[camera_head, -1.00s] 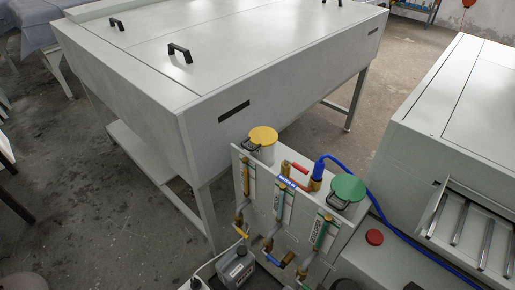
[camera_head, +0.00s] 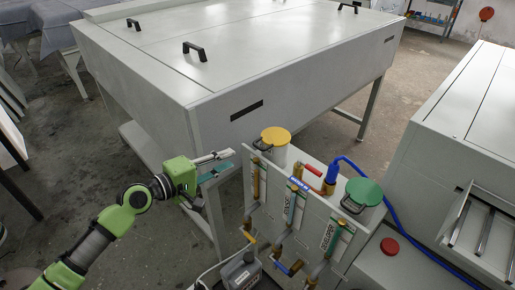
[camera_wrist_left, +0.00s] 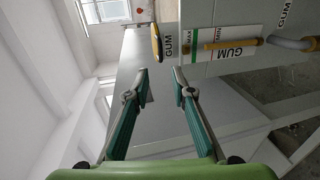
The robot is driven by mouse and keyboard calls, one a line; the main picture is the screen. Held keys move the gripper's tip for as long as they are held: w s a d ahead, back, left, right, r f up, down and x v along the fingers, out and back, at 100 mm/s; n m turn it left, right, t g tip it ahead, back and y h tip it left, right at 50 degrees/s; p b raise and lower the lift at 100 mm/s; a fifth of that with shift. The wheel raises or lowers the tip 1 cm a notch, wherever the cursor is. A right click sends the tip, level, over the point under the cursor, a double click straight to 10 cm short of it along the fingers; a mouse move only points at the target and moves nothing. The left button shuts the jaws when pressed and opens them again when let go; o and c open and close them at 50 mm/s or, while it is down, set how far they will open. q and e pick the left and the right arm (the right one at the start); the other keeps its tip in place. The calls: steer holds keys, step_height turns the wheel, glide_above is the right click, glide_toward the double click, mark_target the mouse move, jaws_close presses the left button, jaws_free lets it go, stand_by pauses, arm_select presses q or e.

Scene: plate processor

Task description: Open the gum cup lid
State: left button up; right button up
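The gum cup lid (camera_head: 275,135) is a round yellow disc lying closed on its cup, at the left end of the white panel in the head view. It shows edge-on in the left wrist view (camera_wrist_left: 156,43), beside the black "GUM" lettering. My left gripper (camera_head: 229,160) is green with teal finger pads, to the left of the lid and a little lower in the picture. In the left wrist view its two fingers (camera_wrist_left: 161,73) are apart with nothing between them. The gripper does not touch the lid. My right gripper is not in view.
A green lid (camera_head: 364,192) sits at the panel's right end, near a blue hose (camera_head: 390,222). The white panel (camera_head: 318,190) carries tubes and valves. A large grey machine (camera_head: 240,90) stands close behind. A red button (camera_head: 389,246) is at the lower right.

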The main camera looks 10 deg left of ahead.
mark_target(258, 147)
arm_select(q)
steer(key=p+x, duration=0.1)
steer(key=x, duration=1.2)
steer(key=shift+w+f, duration=0.1)
steer(key=shift+w, duration=0.05)
jaws_close()
